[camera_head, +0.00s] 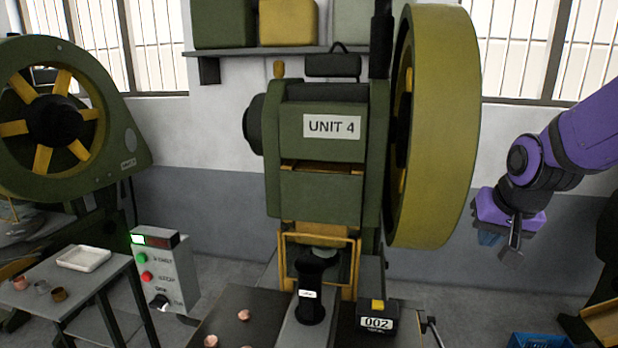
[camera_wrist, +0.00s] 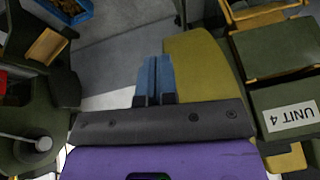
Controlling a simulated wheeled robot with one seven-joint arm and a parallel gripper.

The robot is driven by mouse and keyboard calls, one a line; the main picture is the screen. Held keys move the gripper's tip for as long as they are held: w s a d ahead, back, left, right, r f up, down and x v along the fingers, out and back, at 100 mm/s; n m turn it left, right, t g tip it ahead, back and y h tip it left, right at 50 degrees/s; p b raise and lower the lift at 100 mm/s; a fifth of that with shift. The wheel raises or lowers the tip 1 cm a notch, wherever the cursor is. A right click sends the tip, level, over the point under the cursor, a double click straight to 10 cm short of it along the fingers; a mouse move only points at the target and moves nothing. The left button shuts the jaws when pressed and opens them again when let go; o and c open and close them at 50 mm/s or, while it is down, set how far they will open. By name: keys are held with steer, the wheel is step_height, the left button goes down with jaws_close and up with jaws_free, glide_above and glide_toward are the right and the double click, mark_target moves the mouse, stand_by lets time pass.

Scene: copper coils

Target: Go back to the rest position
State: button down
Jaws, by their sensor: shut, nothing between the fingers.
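My gripper (camera_head: 502,241) hangs at the right in the head view, at the end of my purple arm, to the right of the large yellow-green flywheel (camera_head: 432,125). In the wrist view my gripper (camera_wrist: 154,80) shows its two blue fingers side by side, shut with nothing between them. It is in the air, apart from the press marked UNIT 4 (camera_head: 320,195).
A control box (camera_head: 165,280) with green and red buttons stands left of the press. A side table (camera_head: 90,290) holds a white tray (camera_head: 83,258) and several small parts. A block marked 002 (camera_head: 376,322) sits by the press. A blue crate (camera_head: 540,340) is at lower right.

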steer(key=s+a+r+n, duration=0.1)
steer(key=s+r, duration=0.3)
steer(key=s, duration=0.5)
steer(key=s+r+n, duration=0.2)
steer(key=s+r, duration=0.3)
steer(key=s, duration=0.4)
steer(key=shift+a, duration=0.4)
stand_by(0.9)
